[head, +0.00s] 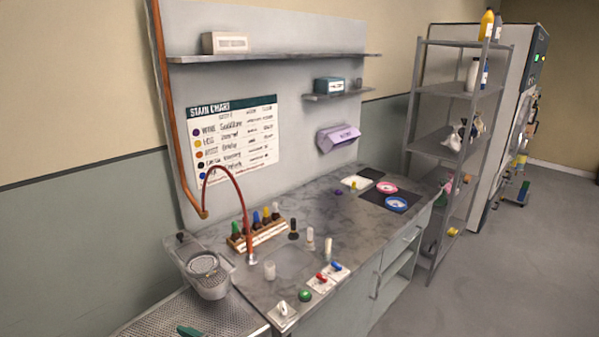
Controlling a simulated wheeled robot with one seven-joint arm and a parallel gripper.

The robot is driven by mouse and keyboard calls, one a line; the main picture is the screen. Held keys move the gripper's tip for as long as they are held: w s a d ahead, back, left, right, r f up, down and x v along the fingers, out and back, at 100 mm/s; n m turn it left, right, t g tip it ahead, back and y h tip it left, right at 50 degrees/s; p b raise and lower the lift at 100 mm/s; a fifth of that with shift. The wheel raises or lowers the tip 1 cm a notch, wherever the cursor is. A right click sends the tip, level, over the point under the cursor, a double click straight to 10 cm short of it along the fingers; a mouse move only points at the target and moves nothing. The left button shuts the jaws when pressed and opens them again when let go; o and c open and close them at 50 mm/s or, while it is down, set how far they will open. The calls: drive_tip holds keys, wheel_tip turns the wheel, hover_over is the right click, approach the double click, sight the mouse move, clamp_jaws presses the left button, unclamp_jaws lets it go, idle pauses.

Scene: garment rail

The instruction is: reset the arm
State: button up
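Neither my arm nor my gripper shows in the head view, so I cannot see its pose or whether it holds anything. The view looks onto a stain-treatment counter (330,205) with a grey marbled top against a grey back panel.
On the counter stand a rack of dropper bottles (256,236), a curved red hose (240,185), small bottles, and pink (387,187) and blue (396,203) round items. A metal shelf unit (455,95) stands at right. The floor (500,270) at lower right is clear.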

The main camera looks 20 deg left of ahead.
drive_tip(key=w+d+f+m+t+h, duration=0.2)
drive_tip(key=w+d+f+m+t, duration=0.35)
drive_tip(key=d+f, duration=0.6)
drive_tip(key=s+d+f+m+t+h, duration=0.1)
drive_tip(key=d+f+m+t+h, duration=0.2)
drive_tip(key=d, duration=0.6)
drive_tip(key=s+d+f+m+t+h, duration=0.1)
drive_tip(key=d+f+m, duration=0.25)
drive_tip(key=d, duration=0.55)
drive_tip(key=s+d+r+m+t+h, duration=0.2)
drive_tip(key=s+d+h, duration=0.4)
drive_tip(key=s+d, duration=0.8)
drive_tip(key=s+t, duration=0.1)
drive_tip(key=s, duration=0.2)
drive_tip(key=shift+s+m, duration=0.35)
drive_tip(key=shift+m, duration=0.05)
